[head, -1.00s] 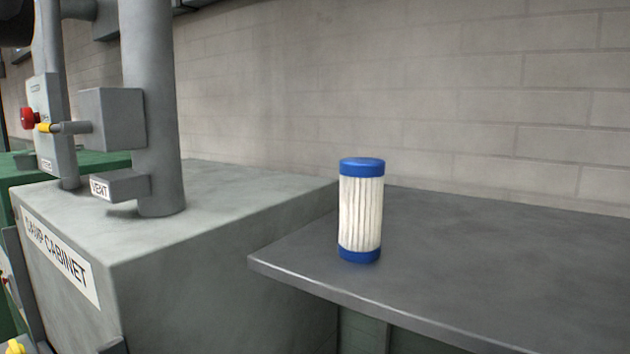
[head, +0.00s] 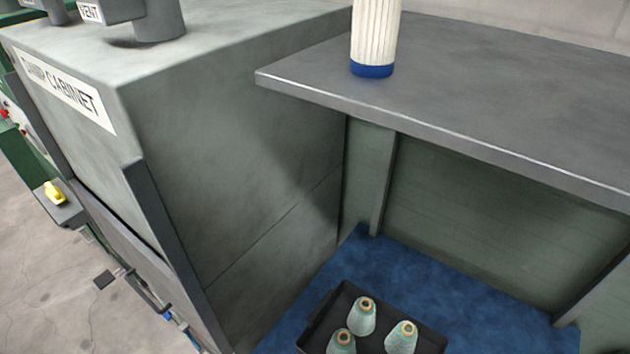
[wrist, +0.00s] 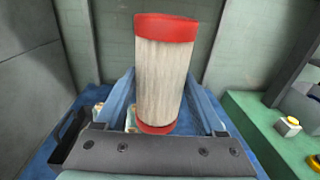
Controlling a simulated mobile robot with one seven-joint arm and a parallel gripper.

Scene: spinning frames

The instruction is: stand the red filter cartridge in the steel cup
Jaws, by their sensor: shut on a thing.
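The red filter cartridge (wrist: 165,80) has red end caps and a pale pleated body. In the wrist view it is between the blue fingers of my gripper (wrist: 163,103), which is shut on it. It is nearly in line with the picture's vertical, leaning slightly. The head view does not show my gripper or the red cartridge. No steel cup shows in either view now.
A blue-capped cartridge (head: 373,45) stands on a grey shelf (head: 470,90), its top cut off. A cabinet (head: 230,140) stands left of the shelf. Below, a black tray (head: 318,308) holds yarn cones. Green machinery (wrist: 265,120) is at right in the wrist view.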

